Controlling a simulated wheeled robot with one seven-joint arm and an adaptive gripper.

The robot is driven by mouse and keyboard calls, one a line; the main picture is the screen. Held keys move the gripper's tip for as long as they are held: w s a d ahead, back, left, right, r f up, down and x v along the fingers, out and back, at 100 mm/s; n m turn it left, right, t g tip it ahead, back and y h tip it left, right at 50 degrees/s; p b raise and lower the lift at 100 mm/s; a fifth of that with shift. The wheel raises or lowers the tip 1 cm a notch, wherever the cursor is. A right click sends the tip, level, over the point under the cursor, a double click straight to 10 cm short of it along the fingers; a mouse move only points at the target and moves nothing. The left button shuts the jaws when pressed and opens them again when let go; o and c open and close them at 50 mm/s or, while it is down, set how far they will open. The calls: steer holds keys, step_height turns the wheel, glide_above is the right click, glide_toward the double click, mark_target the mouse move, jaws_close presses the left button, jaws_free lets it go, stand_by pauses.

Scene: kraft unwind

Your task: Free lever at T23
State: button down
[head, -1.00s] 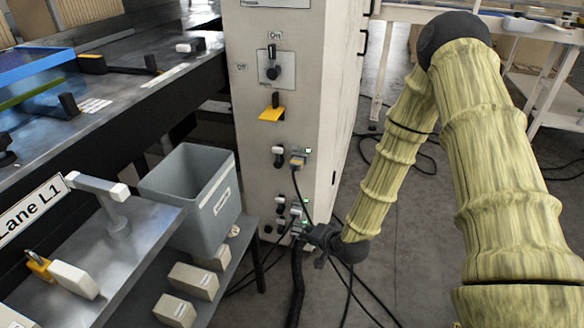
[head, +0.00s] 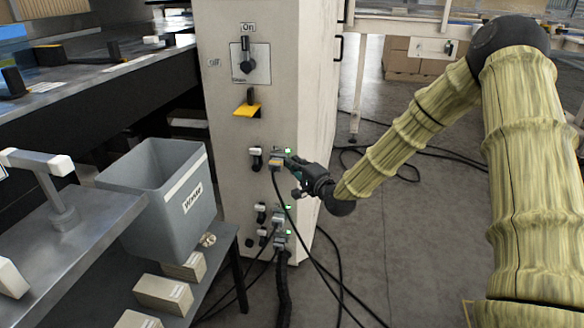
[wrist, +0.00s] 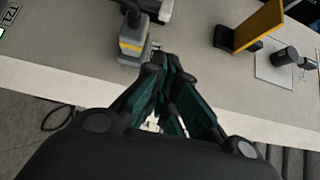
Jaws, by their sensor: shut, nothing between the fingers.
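My gripper (head: 294,164) is shut and empty at the upper socket row of the white cabinet (head: 228,125). Its fingertips are beside a grey plug with a yellow band (head: 276,164), which also shows in the wrist view (wrist: 132,42). I cannot tell whether they touch it. A small lever with a white block (head: 256,157) is just left of this plug. Lower on the cabinet are more small levers (head: 261,212) and plugs (head: 281,241) with green lights. Part of a label (wrist: 8,14) shows in the wrist view, but I cannot read which T number it is.
A yellow plate (head: 247,110) sticks out above, below a rotary On/Off switch (head: 248,65). Black cables (head: 310,258) hang from the plugs to the floor. A grey bin (head: 165,185) stands on the shelf at left. The floor right of the cabinet is mostly open.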

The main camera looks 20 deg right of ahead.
mark_target(257, 159)
steer(key=w, duration=0.3)
steer(key=w+a+b, duration=0.1)
steer(key=w, duration=0.3)
steer(key=shift+a+f, duration=0.1)
steer(key=shift+a, duration=0.1)
steer(key=shift+w+a+b, duration=0.5)
steer(key=shift+w+a, duration=0.1)
steer(key=shift+a, duration=0.25)
steer(key=shift+w+a, duration=0.6)
steer(key=shift+a, duration=0.2)
steer(key=shift+r, duration=0.3)
steer(key=shift+w+a+p, duration=0.1)
steer(key=shift+a+p, duration=0.05)
steer(key=shift+p, duration=0.2)
